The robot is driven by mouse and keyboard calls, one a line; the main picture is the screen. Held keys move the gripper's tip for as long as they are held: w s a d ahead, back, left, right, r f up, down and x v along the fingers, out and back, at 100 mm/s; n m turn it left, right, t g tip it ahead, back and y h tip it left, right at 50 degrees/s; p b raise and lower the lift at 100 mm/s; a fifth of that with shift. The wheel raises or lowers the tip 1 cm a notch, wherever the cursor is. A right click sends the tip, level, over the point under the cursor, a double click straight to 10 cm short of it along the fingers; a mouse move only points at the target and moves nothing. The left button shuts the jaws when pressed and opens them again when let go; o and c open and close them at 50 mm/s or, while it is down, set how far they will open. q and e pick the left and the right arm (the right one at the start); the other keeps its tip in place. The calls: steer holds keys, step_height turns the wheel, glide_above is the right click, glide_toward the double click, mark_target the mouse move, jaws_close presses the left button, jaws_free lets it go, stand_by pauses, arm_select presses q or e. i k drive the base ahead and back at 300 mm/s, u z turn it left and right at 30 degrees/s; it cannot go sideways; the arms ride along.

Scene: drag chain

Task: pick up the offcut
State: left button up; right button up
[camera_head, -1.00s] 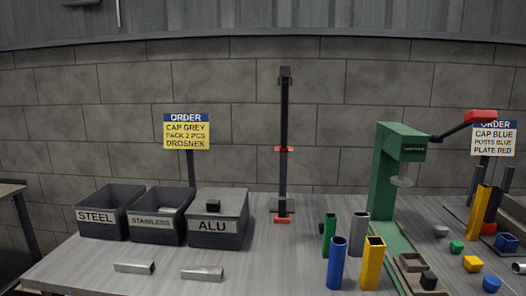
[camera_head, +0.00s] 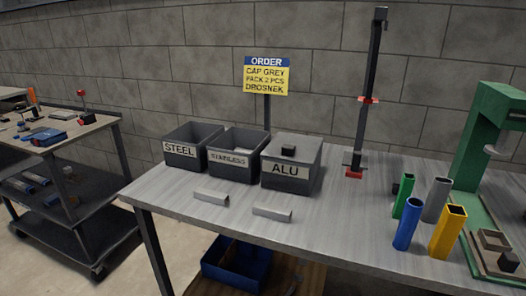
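Two short grey metal offcuts lie flat on the front left of the table. The left offcut (camera_head: 211,197) is in front of the STEEL and STAINLESS bins. The right offcut (camera_head: 272,213) is in front of the ALU bin. I cannot tell which one the task means. The STEEL bin (camera_head: 183,154) and the STAINLESS bin (camera_head: 226,162) are open-topped. Neither of my grippers is in view.
Green (camera_head: 407,207), grey (camera_head: 436,199), blue (camera_head: 407,232) and yellow (camera_head: 447,234) tubes stand at the right by a green press (camera_head: 480,140). A dark post (camera_head: 365,100) stands behind. A cart (camera_head: 75,135) stands left, beyond a floor gap. A blue crate (camera_head: 232,268) is under the table.

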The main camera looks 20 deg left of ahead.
mark_target(222, 199)
steer(key=k, duration=0.5)
steer(key=u, duration=1.8)
steer(key=i, duration=1.15)
steer(key=z, duration=0.55)
